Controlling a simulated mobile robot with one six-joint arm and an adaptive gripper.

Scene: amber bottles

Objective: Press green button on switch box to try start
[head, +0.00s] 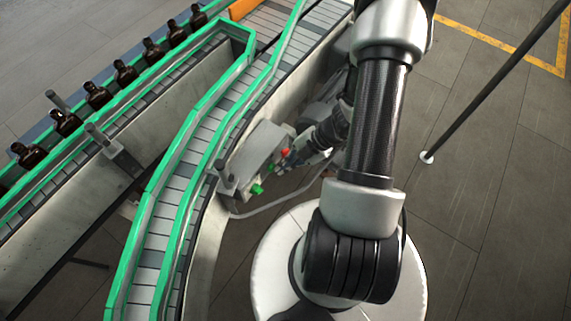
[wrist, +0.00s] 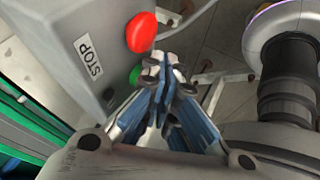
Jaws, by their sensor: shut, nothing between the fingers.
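The switch box (head: 255,152) is a grey box beside the curved conveyor in the head view. In the wrist view, the switch box (wrist: 75,28) fills the upper left, with a STOP label (wrist: 88,57) and a red button (wrist: 141,32). The green button (wrist: 135,74) sits below the red one and is partly covered by my fingers. My gripper (wrist: 163,66) is shut and empty, its blue-sided fingertips just beside the green button. I cannot tell if they touch it. In the head view my gripper (head: 284,167) is by the box's button side.
A green-railed conveyor (head: 165,190) curves past the box. Several amber bottles (head: 125,73) stand on the line at the left. A thin dark pole (head: 490,85) on a white foot stands at the right. Floor is clear at the lower right.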

